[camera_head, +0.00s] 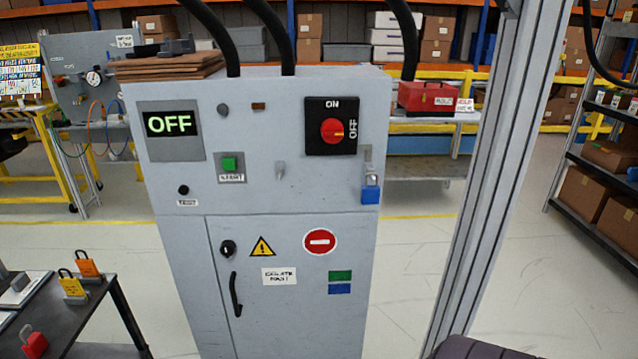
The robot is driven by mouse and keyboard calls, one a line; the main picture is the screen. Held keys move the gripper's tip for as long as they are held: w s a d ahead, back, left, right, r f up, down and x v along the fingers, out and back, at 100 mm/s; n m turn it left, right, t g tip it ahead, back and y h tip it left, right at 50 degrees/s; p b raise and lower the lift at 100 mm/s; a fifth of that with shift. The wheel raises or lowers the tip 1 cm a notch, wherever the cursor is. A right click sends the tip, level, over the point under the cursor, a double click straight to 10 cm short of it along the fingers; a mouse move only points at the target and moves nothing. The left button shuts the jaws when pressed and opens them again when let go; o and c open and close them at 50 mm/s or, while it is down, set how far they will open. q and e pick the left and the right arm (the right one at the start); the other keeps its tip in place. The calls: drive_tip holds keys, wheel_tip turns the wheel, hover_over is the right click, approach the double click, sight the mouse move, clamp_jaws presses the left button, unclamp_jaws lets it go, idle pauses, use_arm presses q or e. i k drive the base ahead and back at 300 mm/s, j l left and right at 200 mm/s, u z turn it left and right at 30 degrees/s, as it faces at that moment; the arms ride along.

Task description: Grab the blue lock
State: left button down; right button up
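The blue lock (371,195) is a padlock with a blue body and a silver shackle. It hangs upright on a small grey hasp at the right edge of the grey control cabinet's (290,290) front, below the red rotary switch (332,131). The switch sits on a black plate marked ON and OFF. Neither of my grippers shows a fingertip in the head view, and nothing is touching the lock.
A dark table (85,318) at the lower left holds a yellow lock (73,288), an orange lock (88,266) and a red lock (35,343). A metal post (495,170) stands right of the cabinet. Floor between them is clear.

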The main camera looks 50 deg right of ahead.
sight(370, 194)
drive_tip(key=z, duration=1.95)
